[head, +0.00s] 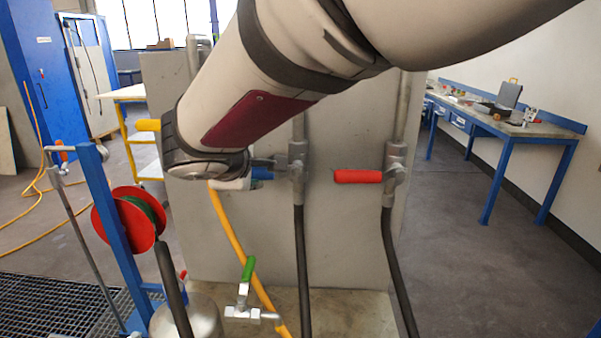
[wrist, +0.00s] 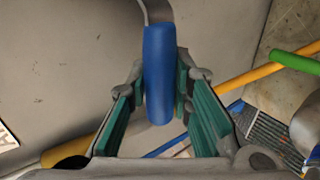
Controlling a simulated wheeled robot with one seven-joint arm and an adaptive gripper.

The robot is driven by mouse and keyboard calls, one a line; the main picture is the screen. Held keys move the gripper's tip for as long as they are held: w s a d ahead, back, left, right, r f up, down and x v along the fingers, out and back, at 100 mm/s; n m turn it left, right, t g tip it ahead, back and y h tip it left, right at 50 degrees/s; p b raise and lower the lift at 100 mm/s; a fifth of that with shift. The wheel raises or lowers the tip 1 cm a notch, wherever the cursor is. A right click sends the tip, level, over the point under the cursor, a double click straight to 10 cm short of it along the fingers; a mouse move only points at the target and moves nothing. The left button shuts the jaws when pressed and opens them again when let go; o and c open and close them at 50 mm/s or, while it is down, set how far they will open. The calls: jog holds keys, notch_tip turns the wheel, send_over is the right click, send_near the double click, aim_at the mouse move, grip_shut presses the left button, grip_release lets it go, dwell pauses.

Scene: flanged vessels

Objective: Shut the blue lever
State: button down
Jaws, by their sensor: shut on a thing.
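The blue lever (head: 262,173) sticks out to the left, roughly level, from the middle valve (head: 297,168) on the grey panel. In the wrist view the blue lever (wrist: 159,75) runs between the teal finger pads. My gripper (wrist: 163,90) is shut on its grip, one finger on each side. In the head view my gripper (head: 236,184) shows only in part, just left of the lever, because my arm covers much of it.
A red lever (head: 358,177) sits level on the right-hand valve. A yellow lever (head: 148,125) is left of my arm. A green lever (head: 248,268) stands up low in front, near the yellow hose (head: 232,238). A red reel (head: 125,220) is at left.

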jog(key=shift+r, duration=0.1)
jog(key=c, duration=1.4)
grip_release()
jog(key=v, duration=1.2)
